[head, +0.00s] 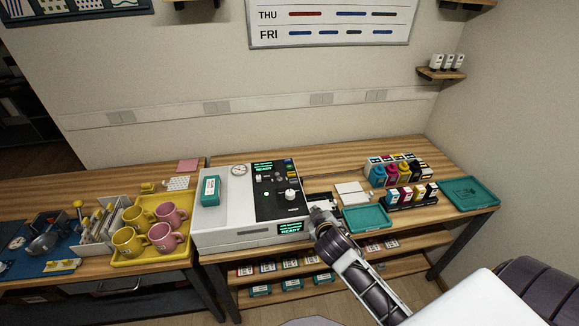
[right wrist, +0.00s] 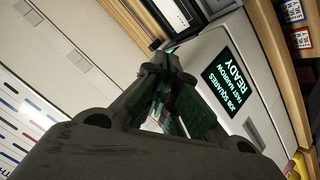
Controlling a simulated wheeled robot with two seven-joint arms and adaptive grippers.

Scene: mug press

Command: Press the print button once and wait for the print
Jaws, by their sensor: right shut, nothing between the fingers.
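The white press (head: 225,225) stands on the wooden bench with a black control panel (head: 268,208) on top. The panel carries small buttons, a light knob (head: 290,195), a green lit spot (head: 266,194) and a small green-text display (head: 262,167). I cannot tell which button is the print button. A front screen (head: 290,228) reads READY; it also shows in the right wrist view (right wrist: 230,80). My right gripper (head: 316,212) is shut and empty, just beside the press's right front edge. Whether it touches the press is unclear. My left gripper is out of view.
A yellow tray (head: 122,255) with pink and yellow mugs (head: 163,236) stands left of the press. Teal trays (head: 366,218), ink bottles (head: 379,175) and cartridges (head: 412,194) stand right of it. Shelves with small labelled boxes (head: 290,284) lie below the bench top.

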